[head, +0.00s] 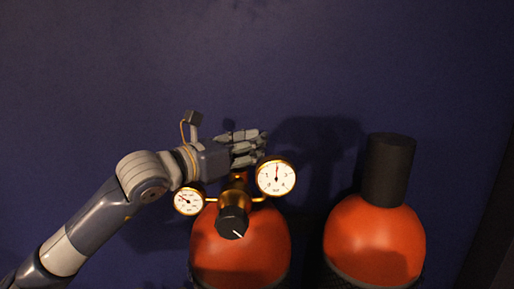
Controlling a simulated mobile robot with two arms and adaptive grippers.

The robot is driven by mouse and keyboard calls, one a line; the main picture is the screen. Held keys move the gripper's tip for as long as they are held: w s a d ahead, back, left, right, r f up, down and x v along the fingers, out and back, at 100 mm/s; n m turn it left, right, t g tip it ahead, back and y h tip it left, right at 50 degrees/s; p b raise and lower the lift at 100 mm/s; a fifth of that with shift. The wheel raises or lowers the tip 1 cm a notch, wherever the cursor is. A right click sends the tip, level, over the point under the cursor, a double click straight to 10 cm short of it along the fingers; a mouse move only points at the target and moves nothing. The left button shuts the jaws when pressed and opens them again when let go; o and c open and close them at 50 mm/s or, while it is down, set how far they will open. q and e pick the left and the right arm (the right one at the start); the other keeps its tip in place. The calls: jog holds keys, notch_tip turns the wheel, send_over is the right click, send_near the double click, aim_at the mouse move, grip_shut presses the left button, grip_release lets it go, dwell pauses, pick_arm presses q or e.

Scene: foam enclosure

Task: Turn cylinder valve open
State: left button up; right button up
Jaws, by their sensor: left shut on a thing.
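An orange gas cylinder (265,250) stands at the lower middle of the head view. A brass regulator with a small left gauge (188,201), a larger right gauge (276,177) and a black knob (232,222) with a white mark sits on its top. My left gripper (248,148) is at the top of this cylinder, behind the regulator and above the black knob. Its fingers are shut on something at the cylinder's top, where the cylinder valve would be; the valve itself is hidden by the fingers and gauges. My right gripper is not in view.
A second orange cylinder (372,243) with a tall black cap (388,170) stands to the right, a narrow gap away. A dark blue wall (300,60) is behind both. A dark brownish vertical shape (492,215) is at the right edge.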

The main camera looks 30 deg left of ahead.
pick_arm(q)
jog(key=shift+w+a+f+n+y+b, duration=0.15)
jog(key=shift+f+n+y+b, duration=0.1)
jog(key=shift+n+y, duration=0.35)
jog(key=shift+s+a+f+n+y+b, duration=0.15)
jog(key=shift+n+y, duration=0.25)
jog(key=shift+y, duration=0.4)
jog(key=shift+w+n+y, duration=0.1)
jog(key=shift+n+y, duration=0.3)
jog(key=shift+y, duration=0.2)
jog(key=o, duration=0.9)
jog(key=shift+a, duration=0.1)
jog(key=shift+o, duration=0.7)
jog(key=shift+s+r+t, duration=0.2)
jog(key=shift+s+t, duration=0.05)
jog(key=shift+t, duration=0.05)
jog(key=shift+w+a+r, duration=0.1)
jog(key=shift+a+r, duration=0.05)
notch_tip(320, 180, up, 10)
jog(key=shift+f, duration=0.2)
